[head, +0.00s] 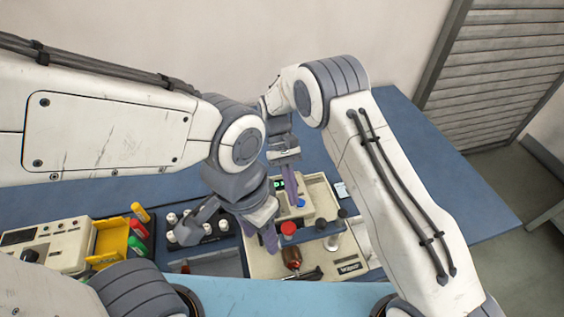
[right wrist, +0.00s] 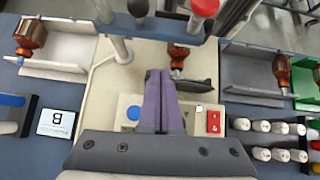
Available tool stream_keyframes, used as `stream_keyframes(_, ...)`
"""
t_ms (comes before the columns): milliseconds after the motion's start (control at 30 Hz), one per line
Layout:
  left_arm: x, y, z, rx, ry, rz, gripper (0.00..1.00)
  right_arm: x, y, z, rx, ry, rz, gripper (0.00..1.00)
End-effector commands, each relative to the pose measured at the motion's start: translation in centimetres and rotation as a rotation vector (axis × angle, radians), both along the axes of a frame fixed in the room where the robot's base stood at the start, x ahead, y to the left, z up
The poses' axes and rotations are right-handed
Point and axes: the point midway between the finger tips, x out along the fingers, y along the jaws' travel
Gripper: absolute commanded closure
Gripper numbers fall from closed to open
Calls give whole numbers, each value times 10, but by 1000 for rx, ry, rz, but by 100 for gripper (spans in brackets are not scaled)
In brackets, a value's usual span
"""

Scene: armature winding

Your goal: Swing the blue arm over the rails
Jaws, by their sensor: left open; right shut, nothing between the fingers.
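The winding machine is a cream unit (head: 262,262) with a red knob (head: 289,228), a blue button (head: 301,202) and a copper armature (head: 291,258). I cannot make out the blue arm or the rails for certain. My left gripper (head: 270,238) is open and empty, low over the machine's left side. My right gripper (head: 290,188) is shut and empty above the machine's back, near the green display. In the right wrist view its purple fingers (right wrist: 159,78) are together, between the blue button (right wrist: 133,113) and the red switch (right wrist: 213,122), with the armature (right wrist: 178,57) beyond.
A control box (head: 48,243) and coloured bins (head: 110,238) stand at the left, with several white spools near them. A card marked B (right wrist: 55,122) and grey trays (right wrist: 255,72) with copper armatures flank the machine. The back right of the blue table (head: 450,195) is clear.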

Motion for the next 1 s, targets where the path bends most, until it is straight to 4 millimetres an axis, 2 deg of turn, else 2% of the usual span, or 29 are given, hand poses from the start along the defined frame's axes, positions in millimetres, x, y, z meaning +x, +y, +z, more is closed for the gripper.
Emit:
stream_keyframes(33, 0, 0, -11, 1, 1, 0, 50, 11, 2, 4, 2, -9, -2, 100)
stream_keyframes(133, 0, 0, -18, 1, 1, -1, 50, 24, 11, 20, 2, -7, 4, 100)
stream_keyframes(400, 0, 0, -25, 1, 1, -2, 50, 48, 22, 47, 1, -2, 10, 100)
stream_keyframes(633, 0, 0, -27, 1, 1, -2, 50, 55, 23, 57, 0, -1, 8, 100)
stream_keyframes(1000, 0, 0, -26, 1, 1, -1, 50, 55, 22, 58, 0, -1, 6, 100)
